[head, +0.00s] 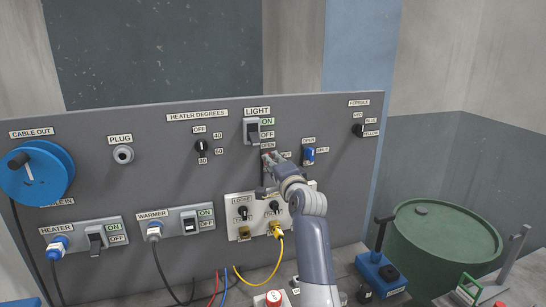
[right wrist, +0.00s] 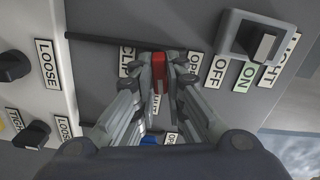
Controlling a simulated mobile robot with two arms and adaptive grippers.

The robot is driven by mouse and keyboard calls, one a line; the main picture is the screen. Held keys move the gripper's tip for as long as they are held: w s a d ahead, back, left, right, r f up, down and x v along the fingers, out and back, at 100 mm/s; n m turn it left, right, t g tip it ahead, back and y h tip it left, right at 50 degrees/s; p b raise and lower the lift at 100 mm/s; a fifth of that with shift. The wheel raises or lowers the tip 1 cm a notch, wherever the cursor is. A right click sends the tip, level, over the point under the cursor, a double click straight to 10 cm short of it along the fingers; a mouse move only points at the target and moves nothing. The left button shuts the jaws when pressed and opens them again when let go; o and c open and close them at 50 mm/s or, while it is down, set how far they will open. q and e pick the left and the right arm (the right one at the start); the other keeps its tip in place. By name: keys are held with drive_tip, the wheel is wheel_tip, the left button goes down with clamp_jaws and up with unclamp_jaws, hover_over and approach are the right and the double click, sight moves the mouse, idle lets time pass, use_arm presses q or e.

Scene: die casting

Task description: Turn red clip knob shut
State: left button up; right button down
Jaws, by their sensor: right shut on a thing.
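The red clip knob (right wrist: 158,62) sits on the grey panel, between the CLIP and OPEN labels in the right wrist view. The SHUT label (right wrist: 157,103) is partly hidden below it. My right gripper (right wrist: 160,78) is shut on the knob, one finger on each side. The knob's long side appears to run up and down in that view, in line with the SHUT label. In the head view only a bit of red (head: 267,154) shows past my right gripper (head: 271,163). My left gripper is not in view.
A light switch (head: 251,130) is just above the knob, and a blue knob (head: 309,155) is to its right. A plate with black knobs and a yellow cable (head: 281,250) lies below. A green drum (head: 440,245) stands at the right.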

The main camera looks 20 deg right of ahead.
drive_tip(key=shift+m+p, duration=0.45)
drive_tip(key=shift+m, duration=0.35)
drive_tip(key=shift+f, duration=0.1)
drive_tip(key=c, duration=1.6)
unclamp_jaws()
drive_tip(key=shift+c, duration=0.2)
drive_tip(key=shift+d, duration=0.1)
